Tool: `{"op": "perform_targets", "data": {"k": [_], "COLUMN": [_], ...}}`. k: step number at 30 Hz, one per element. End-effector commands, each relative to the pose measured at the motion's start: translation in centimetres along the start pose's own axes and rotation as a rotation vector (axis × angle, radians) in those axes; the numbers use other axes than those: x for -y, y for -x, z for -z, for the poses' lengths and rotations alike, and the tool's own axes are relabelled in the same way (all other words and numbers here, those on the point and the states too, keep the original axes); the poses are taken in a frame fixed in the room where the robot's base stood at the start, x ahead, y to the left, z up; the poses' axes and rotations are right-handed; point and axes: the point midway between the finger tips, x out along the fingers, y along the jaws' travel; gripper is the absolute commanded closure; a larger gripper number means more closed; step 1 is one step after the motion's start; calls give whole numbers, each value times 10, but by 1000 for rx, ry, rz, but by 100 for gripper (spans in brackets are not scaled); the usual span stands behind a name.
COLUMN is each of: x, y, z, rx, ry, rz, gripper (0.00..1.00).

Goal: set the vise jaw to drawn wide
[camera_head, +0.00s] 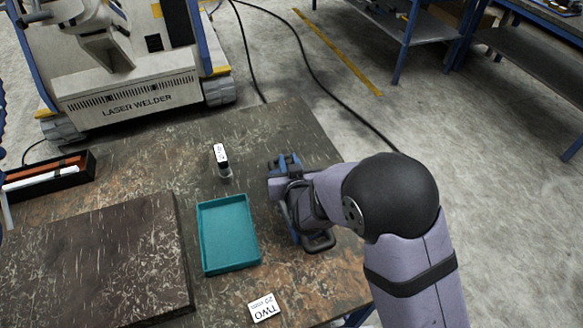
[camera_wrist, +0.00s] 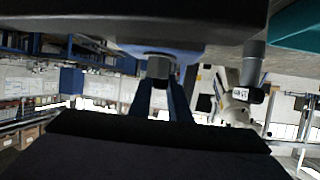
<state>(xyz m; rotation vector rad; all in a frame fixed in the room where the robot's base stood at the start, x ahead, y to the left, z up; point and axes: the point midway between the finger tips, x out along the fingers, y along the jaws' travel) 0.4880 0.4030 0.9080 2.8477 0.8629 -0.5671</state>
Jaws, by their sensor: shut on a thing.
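The blue vise (camera_head: 284,162) stands on the brown table, right of the teal tray. My arm and gripper cover much of it, so the width of its jaw opening cannot be told. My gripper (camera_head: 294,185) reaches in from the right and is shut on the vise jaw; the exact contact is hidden. In the wrist view, a blue part of the vise (camera_wrist: 180,100) and a grey round end piece show close by, between dark gripper parts above and below.
The teal tray (camera_head: 228,234) is empty. A dark raised board (camera_head: 95,265) and black box (camera_head: 50,172) are at left. The table's right edge is close to the vise.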

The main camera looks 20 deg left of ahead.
Motion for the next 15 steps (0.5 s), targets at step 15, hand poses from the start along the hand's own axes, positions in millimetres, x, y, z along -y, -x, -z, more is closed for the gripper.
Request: {"op": "perform_targets", "data": {"k": [15], "x": [0], "y": [0], "z": [0], "rx": [-1], "ry": [1], "rz": [0], "gripper": [64]}}
